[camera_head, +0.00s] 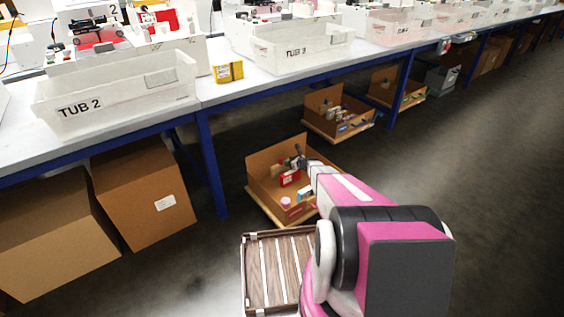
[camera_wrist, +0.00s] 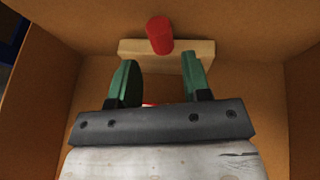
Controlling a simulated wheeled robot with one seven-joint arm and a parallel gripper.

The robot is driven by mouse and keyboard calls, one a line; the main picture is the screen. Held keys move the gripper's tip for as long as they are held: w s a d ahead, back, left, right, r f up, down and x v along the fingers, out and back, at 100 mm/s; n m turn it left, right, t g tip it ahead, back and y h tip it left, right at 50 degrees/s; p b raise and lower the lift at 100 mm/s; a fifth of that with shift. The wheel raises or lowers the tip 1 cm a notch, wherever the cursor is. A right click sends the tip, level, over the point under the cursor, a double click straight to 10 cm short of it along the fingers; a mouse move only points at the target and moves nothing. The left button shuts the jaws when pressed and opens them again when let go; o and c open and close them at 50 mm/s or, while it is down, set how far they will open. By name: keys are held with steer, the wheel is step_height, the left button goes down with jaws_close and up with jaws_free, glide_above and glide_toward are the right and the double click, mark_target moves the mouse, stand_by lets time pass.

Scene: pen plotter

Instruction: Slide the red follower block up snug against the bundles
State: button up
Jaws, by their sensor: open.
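An open cardboard box (camera_head: 262,196) sits low on the floor beside the blue-framed bench, with my gripper (camera_head: 299,160) over its inside. In the wrist view my gripper (camera_wrist: 157,82) has its two green fingers apart, with nothing held between them. A red cylinder (camera_wrist: 159,35) stands at a pale wooden bar (camera_wrist: 190,48) beyond the fingertips; whether they are joined is unclear. A sliver of red (camera_wrist: 150,104) shows between the fingers, mostly hidden by the gripper body. In the head view a red block-like item (camera_head: 290,178) lies in the box. I cannot make out the bundles clearly.
Cardboard walls (camera_wrist: 38,85) rise on both sides of my gripper. A brown slatted tray (camera_head: 262,268) is near my arm. Another open box (camera_head: 318,103) stands farther back under the bench. Large closed cartons (camera_head: 145,190) are at left. The floor at right is clear.

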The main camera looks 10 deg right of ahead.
mark_target(282, 164)
steer(key=x, duration=0.6)
steer(key=shift+w+a+f, duration=0.2)
steer(key=shift+w, duration=0.1)
jaws_close()
steer(key=s+d, duration=0.5)
steer(key=s, duration=0.5)
steer(key=s+d, duration=0.5)
steer(key=s, duration=0.5)
steer(key=shift+d, duration=0.2)
jaws_free()
steer(key=shift+r, duration=0.15)
